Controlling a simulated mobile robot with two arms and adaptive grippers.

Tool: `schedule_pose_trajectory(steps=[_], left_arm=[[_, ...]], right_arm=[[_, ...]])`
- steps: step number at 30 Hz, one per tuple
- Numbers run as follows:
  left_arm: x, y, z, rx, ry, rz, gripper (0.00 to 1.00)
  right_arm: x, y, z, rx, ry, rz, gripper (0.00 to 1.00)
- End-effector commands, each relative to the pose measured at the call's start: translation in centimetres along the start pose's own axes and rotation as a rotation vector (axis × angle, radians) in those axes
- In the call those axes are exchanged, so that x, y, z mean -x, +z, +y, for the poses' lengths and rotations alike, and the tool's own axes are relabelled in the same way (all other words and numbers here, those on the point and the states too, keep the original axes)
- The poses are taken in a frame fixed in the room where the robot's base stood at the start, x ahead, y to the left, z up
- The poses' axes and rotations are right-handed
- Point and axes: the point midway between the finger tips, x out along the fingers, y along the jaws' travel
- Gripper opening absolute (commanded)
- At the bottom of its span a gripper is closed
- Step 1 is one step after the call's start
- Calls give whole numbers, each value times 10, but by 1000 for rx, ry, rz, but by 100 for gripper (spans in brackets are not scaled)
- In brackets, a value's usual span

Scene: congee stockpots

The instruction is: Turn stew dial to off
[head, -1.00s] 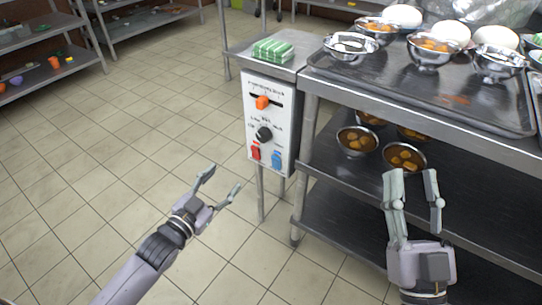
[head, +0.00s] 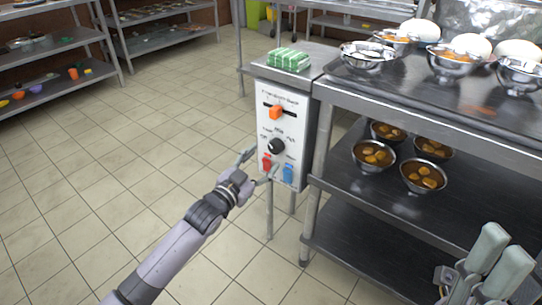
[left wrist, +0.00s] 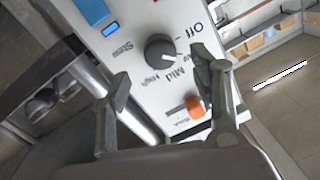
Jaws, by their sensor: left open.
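The black round dial (head: 277,146) is on the white front panel of a control box (head: 262,128) below the small side table. In the left wrist view the dial (left wrist: 160,48) faces me, with printed labels around it, including Off, Mid and High. A pale mark on it seems to point to the Low–Mid side, but this is hard to tell. My left gripper (head: 262,163) is open and empty, just in front of the panel and below the dial in the head view. Its fingers (left wrist: 163,72) do not touch the dial. My right gripper (head: 504,245) is open and empty at the lower right.
An orange slider (head: 275,112) is above the dial; a red switch (head: 266,163) and a blue switch (head: 288,173) are below it. A green striped cloth (head: 289,60) lies on top. The steel table with bowls (head: 423,176) stands right. Floor is free on the left.

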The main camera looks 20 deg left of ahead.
Motion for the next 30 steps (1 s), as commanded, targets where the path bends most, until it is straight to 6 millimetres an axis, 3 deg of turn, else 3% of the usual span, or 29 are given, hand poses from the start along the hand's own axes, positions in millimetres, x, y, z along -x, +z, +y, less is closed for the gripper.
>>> schedule_pose_trajectory(steps=[3,10,22,30], left_arm=[[-22,2,1,1,-1,2,56],[-47,1,0,2,0,1,56],[-52,0,0,1,1,-1,56],[-52,0,0,1,0,-1,38]], right_arm=[[11,4,0,1,0,-10,40],[18,6,0,1,0,-12,40],[18,6,0,1,0,-13,40],[18,6,0,1,0,-13,40]])
